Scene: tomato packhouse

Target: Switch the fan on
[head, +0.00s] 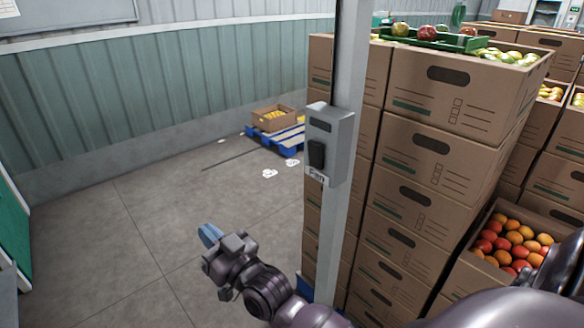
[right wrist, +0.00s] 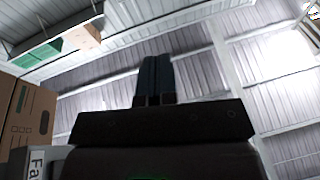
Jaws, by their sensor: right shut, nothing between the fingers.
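The fan switch is a grey box (head: 330,145) on a pale upright post (head: 349,70), with a black rocker (head: 316,153) on its front and a "Fan" label (head: 316,177) below. I cannot tell which way the rocker is set. My right gripper (head: 209,234) is shut and empty, left of and lower than the switch box in the head view, clear of it. In the right wrist view its fingers (right wrist: 153,78) are together and point up toward the roof; part of the "Fan" label (right wrist: 35,164) shows at lower left. No fan is seen. My left gripper is out of view.
Stacked cardboard cartons (head: 430,150) stand right behind the post, with a green tray (head: 430,38) on top. An open carton of tomatoes (head: 515,240) is at lower right. A blue pallet (head: 280,135) bears a small carton further back. The floor at left is clear.

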